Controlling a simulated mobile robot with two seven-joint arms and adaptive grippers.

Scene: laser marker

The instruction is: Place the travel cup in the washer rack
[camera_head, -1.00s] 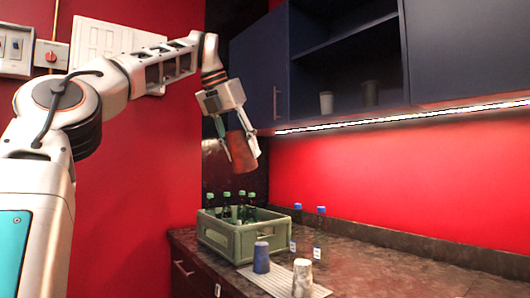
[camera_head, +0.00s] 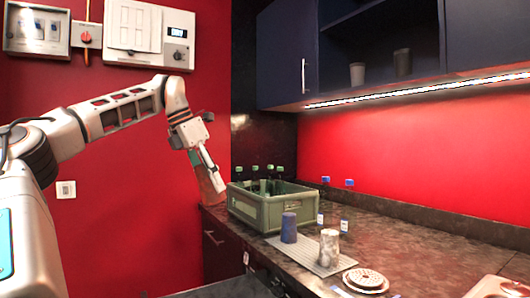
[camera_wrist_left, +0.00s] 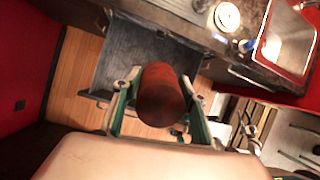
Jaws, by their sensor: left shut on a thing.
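My left gripper (camera_head: 207,165) is shut on a reddish-brown travel cup (camera_head: 211,181). It holds the cup in the air at the left end of the counter, in front of the red wall. In the left wrist view the cup (camera_wrist_left: 162,95) sits between the two green-edged fingers (camera_wrist_left: 160,100), its round end toward the camera. Below it is a dark grey open panel or drawer (camera_wrist_left: 128,50) under the counter; I cannot tell whether this is the washer rack. No rack tines show clearly. My right gripper is not in view.
A green crate (camera_head: 248,213) with several bottles stands close right of the cup. A blue cup (camera_head: 289,228) and a mottled cup (camera_head: 329,248) stand on a ribbed white mat (camera_head: 304,257). A sink (camera_wrist_left: 288,38) shows in the wrist view.

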